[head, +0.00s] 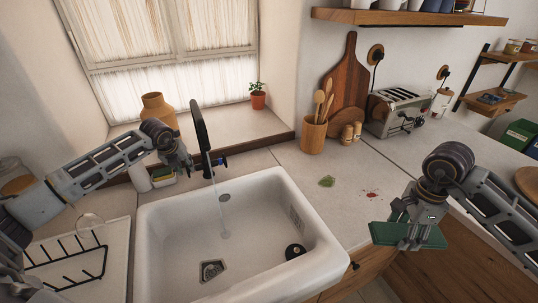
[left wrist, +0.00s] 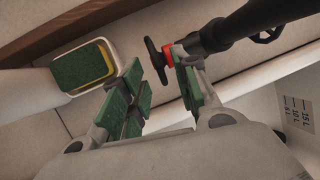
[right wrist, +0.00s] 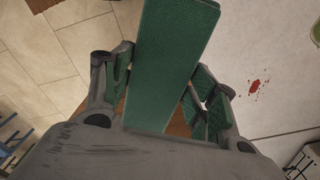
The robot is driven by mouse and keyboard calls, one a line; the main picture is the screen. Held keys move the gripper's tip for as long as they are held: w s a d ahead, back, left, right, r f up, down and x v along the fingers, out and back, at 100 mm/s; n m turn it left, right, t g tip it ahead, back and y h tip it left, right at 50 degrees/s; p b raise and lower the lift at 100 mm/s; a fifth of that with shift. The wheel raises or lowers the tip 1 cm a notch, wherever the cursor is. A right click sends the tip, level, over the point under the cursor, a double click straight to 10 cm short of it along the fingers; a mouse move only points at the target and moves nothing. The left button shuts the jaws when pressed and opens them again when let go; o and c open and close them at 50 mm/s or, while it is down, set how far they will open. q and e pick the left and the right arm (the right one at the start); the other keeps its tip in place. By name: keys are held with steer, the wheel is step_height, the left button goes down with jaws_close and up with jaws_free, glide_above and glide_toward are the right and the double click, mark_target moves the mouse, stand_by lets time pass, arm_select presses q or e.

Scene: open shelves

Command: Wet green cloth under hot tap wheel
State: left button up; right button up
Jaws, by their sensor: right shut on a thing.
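The green cloth (head: 432,238) is a flat, stiff-looking strip held in my right gripper (head: 408,236), above the counter's front edge to the right of the sink. It also fills the middle of the right wrist view (right wrist: 170,60), between the fingers. My left gripper (head: 188,166) is open and empty beside the black tap (head: 202,135). In the left wrist view the hot tap wheel (left wrist: 157,62), dark with a red collar, lies just ahead, between the directions of the green-padded fingers (left wrist: 160,95). The head view hides this wheel behind my gripper. A thin water stream (head: 219,205) falls into the sink.
The white sink (head: 160,235) is empty apart from its drain and a dark round item. A sponge holder (head: 163,177) stands near my left gripper. A green patch (head: 327,181) and red stain (head: 371,195) lie on the counter, with a utensil pot (head: 313,135) behind.

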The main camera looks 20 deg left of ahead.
arm_select(q)
steer(key=shift+f, duration=0.15)
steer(key=shift+c, duration=0.4)
jaws_close()
steer(key=shift+w+a+p, duration=0.1)
steer(key=shift+w+p, duration=0.05)
steer(key=shift+p, duration=0.15)
arm_select(e)
steer(key=shift+r, duration=0.4)
arm_select(q)
steer(key=shift+w+a+r+g+h+p, duration=0.15)
steer(key=shift+w+g+h+p, duration=0.05)
steer(key=shift+g+h+p, duration=0.25)
steer(key=shift+w+a+r+g+h+p, duration=0.15)
steer(key=shift+g+h+p, duration=0.25)
steer(key=shift+g, duration=0.15)
arm_select(e)
steer(key=shift+d+r, duration=0.1)
steer(key=shift+r, duration=0.8)
